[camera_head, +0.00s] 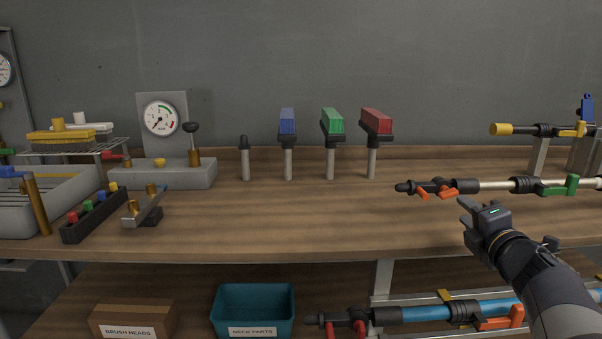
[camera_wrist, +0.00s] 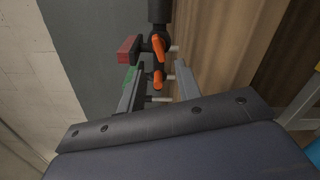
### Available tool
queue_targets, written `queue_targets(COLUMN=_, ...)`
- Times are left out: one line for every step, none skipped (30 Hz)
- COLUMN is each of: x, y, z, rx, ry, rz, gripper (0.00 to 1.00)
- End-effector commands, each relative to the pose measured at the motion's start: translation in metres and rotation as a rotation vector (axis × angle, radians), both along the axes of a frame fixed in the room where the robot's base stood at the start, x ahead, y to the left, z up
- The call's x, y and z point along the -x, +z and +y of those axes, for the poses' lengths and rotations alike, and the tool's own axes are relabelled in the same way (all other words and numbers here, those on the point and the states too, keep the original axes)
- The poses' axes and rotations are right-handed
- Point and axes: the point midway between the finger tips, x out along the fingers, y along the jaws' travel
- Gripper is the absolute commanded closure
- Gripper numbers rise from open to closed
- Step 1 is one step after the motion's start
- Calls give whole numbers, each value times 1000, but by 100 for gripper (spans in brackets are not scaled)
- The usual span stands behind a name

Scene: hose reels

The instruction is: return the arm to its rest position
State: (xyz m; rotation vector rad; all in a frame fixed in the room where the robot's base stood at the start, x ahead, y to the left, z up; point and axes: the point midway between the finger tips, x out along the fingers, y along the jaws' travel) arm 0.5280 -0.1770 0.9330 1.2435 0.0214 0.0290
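My gripper (camera_head: 466,208) is at the right, above the front part of the wooden bench. In the wrist view its two fingers (camera_wrist: 158,92) stand apart with nothing held between them. A wand with a black tip and orange levers (camera_head: 436,190) lies just behind and above the gripper in the head view. Its orange levers also show beyond the fingers in the wrist view (camera_wrist: 158,48). The gripper looks apart from the wand, though the exact gap is hard to tell.
Brush heads in blue (camera_head: 288,122), green (camera_head: 333,121) and red (camera_head: 376,121) stand on posts at the back. A gauge unit (camera_head: 162,172) and a black tray (camera_head: 94,216) are at left. A blue hose wand (camera_head: 430,313) and teal bin (camera_head: 253,309) are below. The bench middle is clear.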

Motion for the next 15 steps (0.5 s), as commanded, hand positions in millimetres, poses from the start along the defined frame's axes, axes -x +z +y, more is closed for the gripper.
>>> queue_targets(x=12, y=2, z=-2, rx=0, ry=-4, rz=0, gripper=67)
queue_targets(x=18, y=3, z=-2, rx=0, ry=-5, rz=-2, gripper=67)
queue_targets(x=26, y=2, z=-2, rx=0, ry=-5, rz=-1, gripper=67)
queue_targets(x=32, y=3, z=-2, rx=0, ry=-5, rz=-1, gripper=67)
queue_targets(x=38, y=2, z=-2, rx=0, ry=-4, rz=0, gripper=67)
queue_targets(x=46, y=2, z=-2, rx=0, ry=-5, rz=0, gripper=67)
queue_targets(x=35, y=-2, z=-1, rx=-2, ry=2, rz=1, gripper=67)
queue_targets(x=27, y=-3, z=0, rx=-1, ry=5, rz=2, gripper=67)
queue_targets(x=18, y=-3, z=1, rx=-1, ry=5, rz=1, gripper=67)
queue_targets(x=12, y=-3, z=1, rx=-2, ry=5, rz=1, gripper=67)
queue_targets(x=6, y=-3, z=1, rx=-1, ry=5, rz=1, gripper=67)
queue_targets(x=-2, y=-3, z=1, rx=-1, ry=5, rz=1, gripper=67)
queue_targets(x=-8, y=-3, z=2, rx=-1, ry=5, rz=1, gripper=67)
queue_targets(x=-15, y=-3, z=2, rx=-1, ry=5, rz=2, gripper=67)
queue_targets(x=-22, y=-3, z=2, rx=-1, ry=5, rz=1, gripper=67)
